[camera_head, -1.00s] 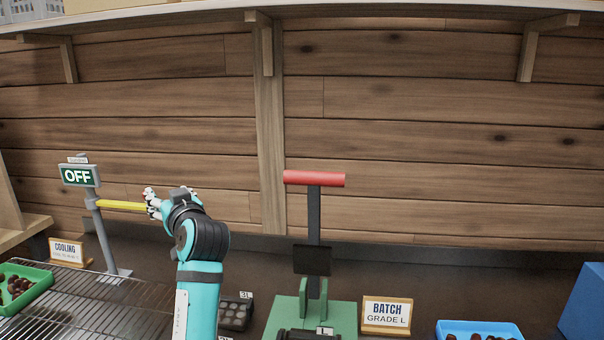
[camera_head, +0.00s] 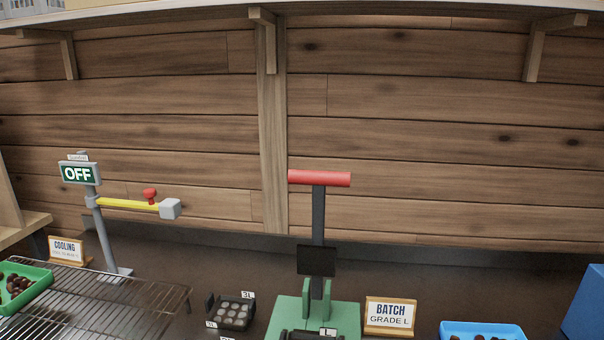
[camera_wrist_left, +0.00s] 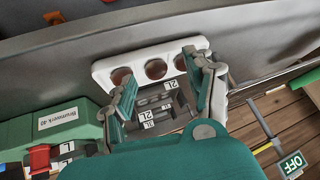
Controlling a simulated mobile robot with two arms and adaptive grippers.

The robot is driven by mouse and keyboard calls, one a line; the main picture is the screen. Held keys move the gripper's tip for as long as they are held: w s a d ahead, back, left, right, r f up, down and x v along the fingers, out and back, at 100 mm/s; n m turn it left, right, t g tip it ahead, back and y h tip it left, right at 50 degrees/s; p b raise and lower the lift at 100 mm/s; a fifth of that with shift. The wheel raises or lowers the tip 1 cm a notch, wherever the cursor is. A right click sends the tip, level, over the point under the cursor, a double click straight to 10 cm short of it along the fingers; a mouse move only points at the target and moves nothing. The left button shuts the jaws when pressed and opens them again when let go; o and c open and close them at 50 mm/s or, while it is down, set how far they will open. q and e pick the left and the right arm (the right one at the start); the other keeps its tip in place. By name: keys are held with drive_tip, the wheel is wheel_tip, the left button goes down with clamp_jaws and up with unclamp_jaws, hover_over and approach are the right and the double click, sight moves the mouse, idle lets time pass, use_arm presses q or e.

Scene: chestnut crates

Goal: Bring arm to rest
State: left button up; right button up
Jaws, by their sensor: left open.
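My left gripper (camera_wrist_left: 162,70) shows in the left wrist view, its two teal-and-grey fingers spread apart with nothing held between them. It is out of the head view. My right gripper is in neither view. In the head view, a yellow bar (camera_head: 127,205) with a red knob (camera_head: 150,195) and a grey end block (camera_head: 170,208) sticks out from a grey post under a green OFF sign (camera_head: 79,174). The OFF sign also shows at the lower right of the left wrist view (camera_wrist_left: 291,165), well apart from the fingers.
Beyond the fingers is a white bar with round holes (camera_wrist_left: 101,74). A green press (camera_head: 288,312) with a red handle (camera_head: 320,178) stands mid-counter. A dark grading tray (camera_head: 209,305), wire rack (camera_head: 140,294), green tray (camera_head: 40,296), blue tray (camera_head: 452,326) and BATCH sign (camera_head: 390,314) surround it.

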use_arm(q)
drive_tip(key=s+d+f+m+g+h, duration=0.1)
drive_tip(key=s+d+f+g, duration=0.1)
drive_tip(key=s, duration=0.6)
drive_tip(key=s+d+f+m+g+h, duration=0.2)
drive_tip(key=s, duration=0.6)
wheel_tip(320, 180, down, 28)
drive_tip(key=g+b, duration=0.1)
drive_tip(key=b, duration=0.2)
drive_tip(key=s+a+f+g+b, duration=0.1)
drive_tip(key=s+a+f+b, duration=0.1)
drive_tip(key=s+f, duration=1.5)
wheel_tip(320, 180, down, 3)
drive_tip(key=shift+s+a+f+b, duration=0.1)
drive_tip(key=shift+s+a+b, duration=0.15)
drive_tip(key=shift+s+b, duration=0.2)
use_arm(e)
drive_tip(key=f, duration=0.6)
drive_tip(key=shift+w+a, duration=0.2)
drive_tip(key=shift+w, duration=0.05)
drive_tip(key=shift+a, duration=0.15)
